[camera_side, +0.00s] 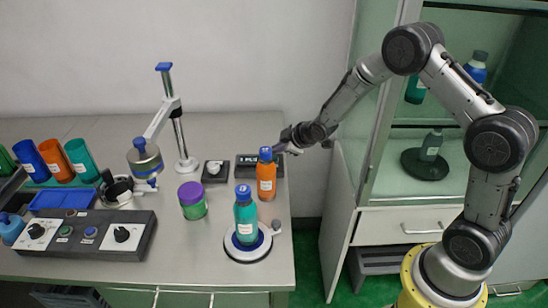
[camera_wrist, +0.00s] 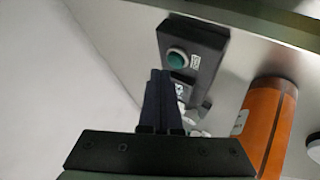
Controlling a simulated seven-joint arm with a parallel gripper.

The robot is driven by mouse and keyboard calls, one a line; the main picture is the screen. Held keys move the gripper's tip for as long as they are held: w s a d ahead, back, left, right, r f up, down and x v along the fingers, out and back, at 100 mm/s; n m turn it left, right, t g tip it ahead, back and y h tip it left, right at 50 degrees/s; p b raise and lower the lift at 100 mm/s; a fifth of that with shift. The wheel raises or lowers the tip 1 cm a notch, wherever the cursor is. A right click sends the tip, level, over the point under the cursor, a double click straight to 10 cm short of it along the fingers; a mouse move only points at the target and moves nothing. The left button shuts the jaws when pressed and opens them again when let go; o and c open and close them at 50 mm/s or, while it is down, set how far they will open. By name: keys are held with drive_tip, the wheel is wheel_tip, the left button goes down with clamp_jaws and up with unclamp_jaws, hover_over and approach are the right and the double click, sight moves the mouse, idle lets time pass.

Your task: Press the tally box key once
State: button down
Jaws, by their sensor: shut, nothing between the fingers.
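The tally box (camera_side: 246,169) is a dark box with a small lit display, near the back right of the bench. In the wrist view the dark box (camera_wrist: 208,45) shows a round green key (camera_wrist: 177,58) and a white label. My gripper (camera_side: 286,146) is at the right end of the box, behind the orange bottle, in the side view. In the wrist view its shut, empty fingers (camera_wrist: 160,74) appear just left of the key. I cannot tell whether they touch the box. In the side view the key is not clearly seen.
An orange bottle (camera_side: 266,182) with a blue cap stands right in front of the box. A teal bottle (camera_side: 246,215) sits on a round stand nearer the front. A small knob box (camera_side: 215,172) is left of the tally box, and a purple-lidded jar (camera_side: 192,203) is in front of it.

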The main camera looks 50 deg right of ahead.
wheel_tip(320, 180, up, 5)
drive_tip(key=shift+r, duration=0.1)
idle(0.5)
idle(0.4)
